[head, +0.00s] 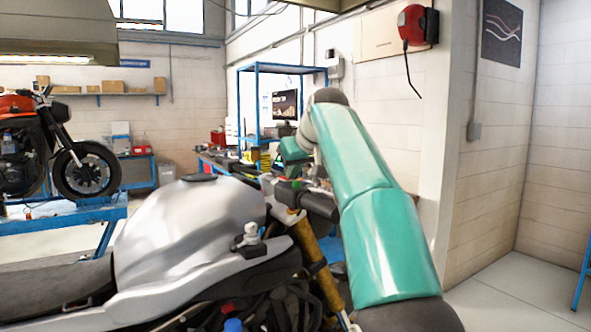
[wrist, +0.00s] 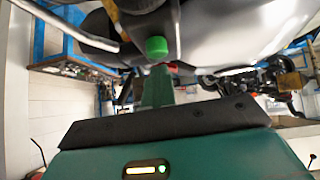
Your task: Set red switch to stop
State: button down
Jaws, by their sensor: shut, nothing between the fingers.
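The silver motorcycle (head: 190,225) fills the lower left of the head view. In the wrist view a round green button (wrist: 156,47) sits on its dark handlebar control. A small red part (wrist: 172,67), likely the red switch, shows just below the button, partly hidden behind my fingers. Its setting cannot be read. My gripper (wrist: 158,80) is shut and empty, with its green fingertips close to the red part; whether they touch cannot be told. In the head view my gripper (head: 292,168) is over the handlebar, beside the dark grip (head: 320,205).
A blue shelf rack (head: 262,68) and a cluttered bench (head: 215,165) stand behind the handlebar. An orange motorcycle (head: 30,140) rests on a blue lift (head: 70,215) at the left. A red wall box (head: 415,25) hangs above.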

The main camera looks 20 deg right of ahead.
jog(key=shift+w+a+f+g, duration=0.2)
jog(key=shift+a+f+g, duration=0.1)
jog(key=shift+a+f, duration=0.4)
jog(key=shift+r, duration=0.1)
jog(key=shift+s+r, duration=0.2)
jog(key=shift+r, duration=0.05)
jog(key=d+v, duration=0.1)
jog(key=v, duration=1.3)
jog(key=shift+d, duration=0.2)
jog(key=shift+s, duration=0.15)
